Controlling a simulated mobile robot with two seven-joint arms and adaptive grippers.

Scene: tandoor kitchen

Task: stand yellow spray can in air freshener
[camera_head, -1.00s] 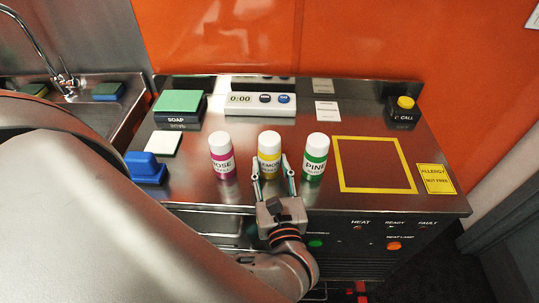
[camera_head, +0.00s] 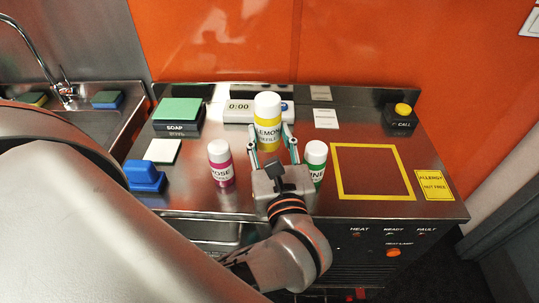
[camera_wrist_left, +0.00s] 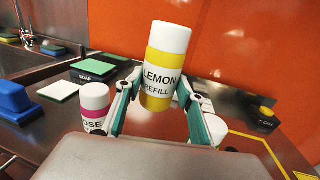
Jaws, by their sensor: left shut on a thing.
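The yellow spray can (camera_head: 268,122), labelled LEMON REFILL with a white cap, is upright between the fingers of my left gripper (camera_head: 269,143). It is held above the counter. The left wrist view shows the can (camera_wrist_left: 161,75) from close up, slightly tilted in the picture, with a finger against each side. My left gripper (camera_wrist_left: 160,100) is shut on it. I cannot make out an air freshener for certain in either view. My right gripper is not in view.
A pink ROSE can (camera_head: 221,165) and a green PINE can (camera_head: 315,160) stand on either side of my gripper. Behind are a timer (camera_head: 238,108) and a soap block (camera_head: 178,113). A yellow-framed area (camera_head: 372,196) at right is empty. A blue-handled thing (camera_head: 144,175) sits left.

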